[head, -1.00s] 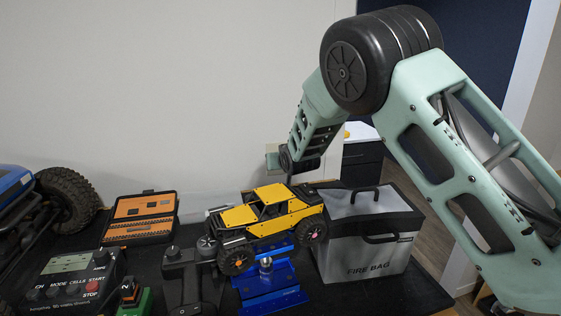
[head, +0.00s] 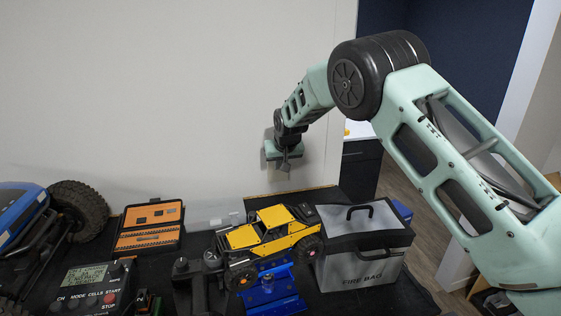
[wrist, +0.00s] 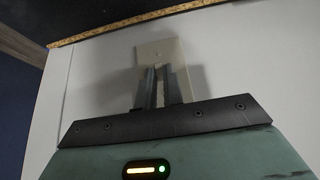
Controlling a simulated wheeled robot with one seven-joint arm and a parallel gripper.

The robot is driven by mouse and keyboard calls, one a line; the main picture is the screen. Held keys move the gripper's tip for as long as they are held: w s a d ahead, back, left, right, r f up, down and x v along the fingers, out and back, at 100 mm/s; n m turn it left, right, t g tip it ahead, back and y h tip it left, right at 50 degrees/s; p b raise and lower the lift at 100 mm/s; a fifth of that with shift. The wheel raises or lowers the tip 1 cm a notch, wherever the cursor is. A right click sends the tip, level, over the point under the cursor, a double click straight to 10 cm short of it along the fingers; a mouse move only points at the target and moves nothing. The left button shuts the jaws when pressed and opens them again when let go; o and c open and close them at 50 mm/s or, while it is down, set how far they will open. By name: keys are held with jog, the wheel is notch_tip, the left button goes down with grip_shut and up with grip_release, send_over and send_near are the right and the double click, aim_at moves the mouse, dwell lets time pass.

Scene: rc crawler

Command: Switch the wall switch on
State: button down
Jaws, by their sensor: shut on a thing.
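The wall switch's beige cover plate (wrist: 160,52) is on the white wall in the wrist view, directly in front of my fingers. My gripper (wrist: 160,72) has its two dark fingers close together over the middle of the plate, shut on the switch lever. The fingers hide the lever, so I cannot tell its position. In the head view my gripper (head: 285,166) is against the wall, above the back edge of the bench. There the gripper hides most or all of the switch.
A yellow crawler (head: 268,235) sits on a blue stand (head: 275,296) below the gripper. A grey fire bag (head: 360,262) is to its right. An orange case (head: 148,226), a charger (head: 90,288) and a blue vehicle (head: 20,215) are to the left. The wall above is clear.

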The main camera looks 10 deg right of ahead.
dwell(0.4)
jog(key=c, duration=1.5)
grip_release()
jog(key=b+v, duration=0.6)
jog(key=v, duration=1.1)
jog(key=shift+r, duration=0.25)
jog(key=shift+r, duration=0.1)
